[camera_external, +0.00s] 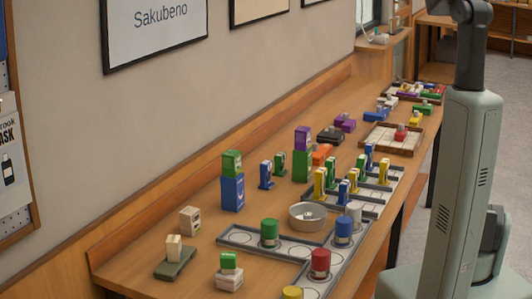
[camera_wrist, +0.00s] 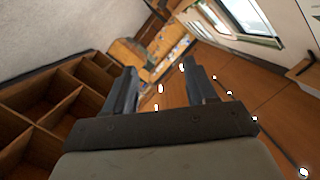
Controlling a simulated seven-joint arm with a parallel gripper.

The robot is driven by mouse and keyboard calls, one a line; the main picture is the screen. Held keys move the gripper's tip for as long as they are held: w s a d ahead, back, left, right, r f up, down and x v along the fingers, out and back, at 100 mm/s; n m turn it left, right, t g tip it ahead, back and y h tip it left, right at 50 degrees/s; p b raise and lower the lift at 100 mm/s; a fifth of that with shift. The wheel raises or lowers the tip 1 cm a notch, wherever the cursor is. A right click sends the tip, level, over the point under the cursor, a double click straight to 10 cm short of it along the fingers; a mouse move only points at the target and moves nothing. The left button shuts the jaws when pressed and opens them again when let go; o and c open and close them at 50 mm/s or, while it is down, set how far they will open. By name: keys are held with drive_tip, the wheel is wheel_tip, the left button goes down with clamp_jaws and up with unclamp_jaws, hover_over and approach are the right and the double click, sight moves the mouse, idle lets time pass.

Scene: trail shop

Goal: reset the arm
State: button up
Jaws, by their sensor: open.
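My gripper (camera_wrist: 158,78) shows in the wrist view with its two dark fingers spread apart and nothing between them. It is raised away from the tabletop, and the room behind it appears tilted. In the external view my arm stands at the right edge; its gripper end is out of the frame there. A long wooden table (camera_external: 140,277) runs along the wall, with my arm beside it on the right.
The table holds a grey tray (camera_external: 240,237) with coloured-lid jars, a white round bowl (camera_external: 308,216), stacked green and blue boxes (camera_external: 232,193), and several small bottles and blocks. In the wrist view, wooden cubby shelves (camera_wrist: 62,104) stand at left and wooden floor or panelling at right.

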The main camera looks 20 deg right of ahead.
drive_tip(key=s+a+f+m+g, duration=0.1)
drive_tip(key=s+a+f, duration=0.1)
drive_tip(key=f, duration=0.3)
drive_tip(key=s+a+f+m+y, duration=0.1)
drive_tip(key=a+f, duration=0.2)
drive_tip(key=f, duration=0.1)
drive_tip(key=s+a+f+m+g, duration=0.1)
drive_tip(key=s+a+f, duration=0.1)
drive_tip(key=f, duration=0.3)
drive_tip(key=s+a+f+n+g+y, duration=0.25)
drive_tip(key=s+a+f, duration=0.25)
drive_tip(key=a+f, duration=0.45)
drive_tip(key=s+a+f+n+g+y, duration=0.2)
drive_tip(key=s+a+f+n+g, duration=0.4)
drive_tip(key=a, duration=0.6)
drive_tip(key=s+a+f+n+g+y, duration=0.2)
drive_tip(key=s+a+n+g, duration=0.2)
drive_tip(key=s+a, duration=0.7)
drive_tip(key=s+a+f+n+g+y, duration=0.1)
drive_tip(key=s+a+f+n+g, duration=0.2)
drive_tip(key=s+a, duration=0.9)
drive_tip(key=s+n+g, duration=0.2)
drive_tip(key=s, duration=0.4)
drive_tip(key=shift+s+y, duration=0.35)
drive_tip(key=shift+s, duration=0.05)
drive_tip(key=shift+a, duration=0.1)
